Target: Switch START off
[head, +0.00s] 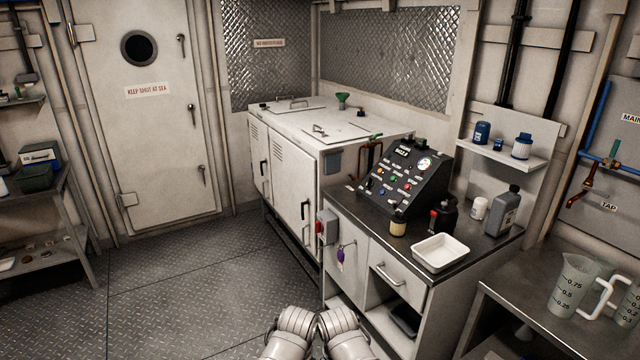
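A dark sloped control panel (407,177) stands on the counter against the chiller. It carries several small coloured knobs, lamps and labels, and a round gauge (425,164) at its upper right. The labels are too small to read, so I cannot tell which control is START or how it is set. A grey box with a red part (321,227) is on the cabinet's left side; its lettering is not readable. Two pale links of my arms show at the bottom centre. Neither gripper is in view, and nothing of mine is near the panel.
The steel counter (476,241) also holds a white tray (440,252), a dark bottle, a small tan-and-black jar, a white jar and a grey bottle (503,211). Keys hang from the cabinet front. A bench with measuring jugs (572,286) is at right. Floor at left is clear.

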